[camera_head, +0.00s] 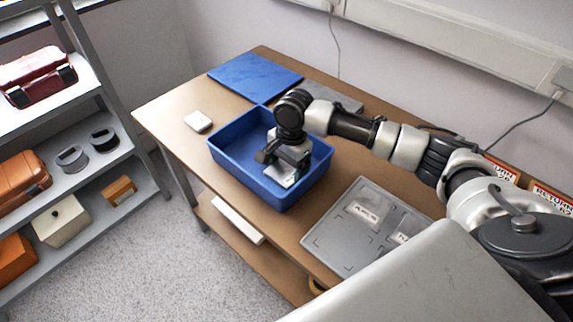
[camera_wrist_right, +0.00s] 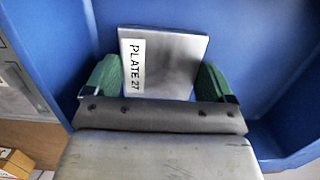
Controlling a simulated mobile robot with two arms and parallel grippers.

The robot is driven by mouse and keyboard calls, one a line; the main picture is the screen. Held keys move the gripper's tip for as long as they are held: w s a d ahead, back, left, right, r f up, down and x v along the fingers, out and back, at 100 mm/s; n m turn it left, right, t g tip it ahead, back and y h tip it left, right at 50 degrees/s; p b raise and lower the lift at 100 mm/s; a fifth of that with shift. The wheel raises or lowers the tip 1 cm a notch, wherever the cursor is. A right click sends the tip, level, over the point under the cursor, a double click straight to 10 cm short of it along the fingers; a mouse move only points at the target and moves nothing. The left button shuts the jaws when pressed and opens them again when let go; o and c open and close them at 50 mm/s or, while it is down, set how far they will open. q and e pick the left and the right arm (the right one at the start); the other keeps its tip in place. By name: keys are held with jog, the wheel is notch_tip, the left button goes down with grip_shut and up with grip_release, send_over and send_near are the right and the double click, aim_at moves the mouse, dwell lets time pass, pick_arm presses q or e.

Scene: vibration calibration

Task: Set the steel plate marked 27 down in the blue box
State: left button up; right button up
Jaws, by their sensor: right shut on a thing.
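The steel plate marked 27 (camera_wrist_right: 175,65) is a small grey metal plate with a white "PLATE 27" label. In the right wrist view it lies between the two green fingertips of my right gripper (camera_wrist_right: 154,78), which is shut on it. In the head view the plate (camera_head: 286,179) shows below my right gripper (camera_head: 285,165), inside the walls of the blue box (camera_head: 232,178). The box stands on the wooden table. I cannot tell whether the plate touches the box floor. My left gripper is not in view.
A grey tray (camera_head: 335,232) with labelled spots lies right of the box. A blue mat (camera_head: 255,75) and a small white block (camera_head: 198,121) lie on the table (camera_head: 165,108). A grey shelf (camera_head: 110,158) with cases and boxes stands at the left.

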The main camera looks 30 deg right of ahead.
jog(key=o, duration=1.1)
jog(key=shift+f, duration=0.1)
jog(key=r, duration=0.4)
jog(key=d+r, duration=0.1)
jog(key=r, duration=0.7)
jog(key=shift+w+d+r+p, duration=0.1)
jog(key=shift+w+d+p, duration=0.15)
jog(key=shift+d+p, duration=0.1)
